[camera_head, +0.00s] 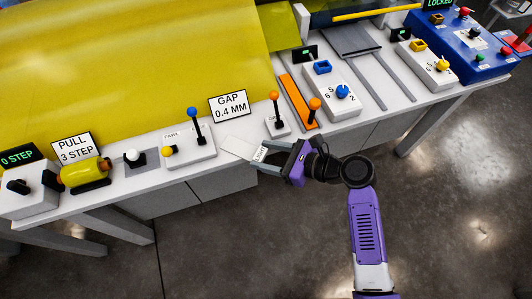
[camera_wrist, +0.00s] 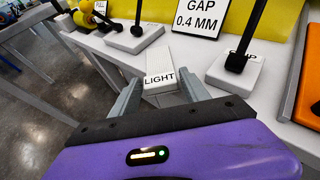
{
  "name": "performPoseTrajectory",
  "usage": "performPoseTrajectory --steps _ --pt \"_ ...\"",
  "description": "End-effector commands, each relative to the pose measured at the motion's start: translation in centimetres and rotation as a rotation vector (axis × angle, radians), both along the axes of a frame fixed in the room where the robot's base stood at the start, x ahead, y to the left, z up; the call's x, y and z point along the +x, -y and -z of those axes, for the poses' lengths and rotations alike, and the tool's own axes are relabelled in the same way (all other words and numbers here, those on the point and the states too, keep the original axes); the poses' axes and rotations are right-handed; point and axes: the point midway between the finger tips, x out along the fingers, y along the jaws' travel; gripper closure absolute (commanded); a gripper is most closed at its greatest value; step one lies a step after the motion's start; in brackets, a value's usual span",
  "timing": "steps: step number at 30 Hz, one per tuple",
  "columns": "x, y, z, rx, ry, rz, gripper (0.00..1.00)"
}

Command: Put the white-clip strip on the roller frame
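A white flat piece marked LIGHT (camera_head: 238,148) lies at the front edge of the white table in the head view. It also shows in the wrist view (camera_wrist: 165,64), with the lettered end toward me. I see no separate white clip on it. My gripper (camera_head: 264,157) is at this end, its two fingers spread on either side of it. In the wrist view my fingertips (camera_wrist: 160,80) flank the lettered end closely; contact is not clear. Grey rails with a dark plate (camera_head: 352,42) stand at the back right; I cannot tell whether they are the roller frame.
A GAP 0.4 MM sign (camera_head: 229,106) stands just behind. A blue-knobbed lever box (camera_head: 188,148) is left, an orange-knobbed lever (camera_head: 276,127) right. An orange bar (camera_head: 298,101) and a dial box (camera_head: 331,91) are farther right. A yellow sheet (camera_head: 130,60) covers the back left.

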Motion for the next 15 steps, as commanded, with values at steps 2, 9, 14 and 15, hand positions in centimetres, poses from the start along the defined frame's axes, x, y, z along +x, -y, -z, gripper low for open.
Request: performPoseTrajectory --steps 2,9,14,15 --pt "0.00 0.00 -0.02 0.000 0.000 0.000 0.33" --pt "0.00 0.00 -0.02 0.000 0.000 0.000 0.33" --pt "-0.17 0.40 -0.44 0.000 0.000 0.002 0.33" --pt "-0.37 0.77 -0.63 0.000 0.000 0.002 0.33"
